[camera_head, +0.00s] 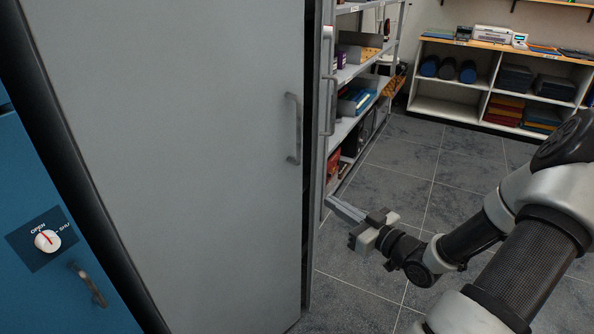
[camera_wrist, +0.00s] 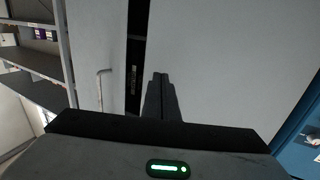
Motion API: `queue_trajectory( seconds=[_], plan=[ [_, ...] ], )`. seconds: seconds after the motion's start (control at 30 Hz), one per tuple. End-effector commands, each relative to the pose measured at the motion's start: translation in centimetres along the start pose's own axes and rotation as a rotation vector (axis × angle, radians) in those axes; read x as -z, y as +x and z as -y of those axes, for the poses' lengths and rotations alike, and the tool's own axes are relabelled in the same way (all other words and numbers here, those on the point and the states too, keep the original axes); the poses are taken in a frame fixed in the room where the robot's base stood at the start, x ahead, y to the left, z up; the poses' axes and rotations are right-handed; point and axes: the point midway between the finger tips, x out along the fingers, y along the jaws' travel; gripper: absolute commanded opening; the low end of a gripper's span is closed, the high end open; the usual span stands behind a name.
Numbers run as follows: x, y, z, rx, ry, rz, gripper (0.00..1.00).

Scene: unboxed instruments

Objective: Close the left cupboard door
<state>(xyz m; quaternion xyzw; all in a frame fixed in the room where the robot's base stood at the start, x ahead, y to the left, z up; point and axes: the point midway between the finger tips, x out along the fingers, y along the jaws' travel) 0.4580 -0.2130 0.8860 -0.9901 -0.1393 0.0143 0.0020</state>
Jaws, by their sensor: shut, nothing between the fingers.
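The left cupboard door (camera_head: 215,150) is a large plain grey panel filling much of the head view, with a bar handle (camera_head: 293,128) near its right edge. The other door (camera_head: 325,150), seen steeply from the side, has its own handle (camera_head: 328,80). A dark gap (camera_wrist: 134,60) shows between the two panels in the wrist view, with the left door (camera_wrist: 220,60) right of it. My gripper (camera_head: 331,201) is shut and empty, low beside the other door's edge. Its fingers (camera_wrist: 160,80) point toward the panels; I cannot tell whether they touch.
A blue cabinet (camera_head: 60,270) with a dial stands at the left. Open metal shelving (camera_head: 355,70) with boxes is beyond the doors. A low shelf unit (camera_head: 455,110) stands at the back right. The tiled floor (camera_head: 400,165) between is clear.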

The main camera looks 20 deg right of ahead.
Motion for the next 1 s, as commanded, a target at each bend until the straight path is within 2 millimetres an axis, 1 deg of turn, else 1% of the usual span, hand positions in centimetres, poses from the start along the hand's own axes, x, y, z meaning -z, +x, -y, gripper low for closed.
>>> queue_trajectory(
  seconds=[0.03, 0.13, 0.27, 0.37, 0.7, 0.83, 1.0],
  plan=[
    [0.6, -0.6, 0.9, 0.025, -0.002, -0.014, 0.00],
    [1.1, -0.8, 2.0, 0.059, -0.006, -0.028, 0.00],
    [1.1, 0.4, 2.3, 0.067, -0.009, -0.030, 0.00],
    [1.1, 2.1, 2.5, 0.068, -0.009, -0.030, 0.00],
    [1.2, 9.3, 2.8, 0.065, -0.009, -0.030, 0.00],
    [1.3, 11.3, 2.9, 0.063, -0.008, -0.029, 0.00],
    [1.4, 12.8, 2.9, 0.062, -0.008, -0.028, 0.00]
  ],
)
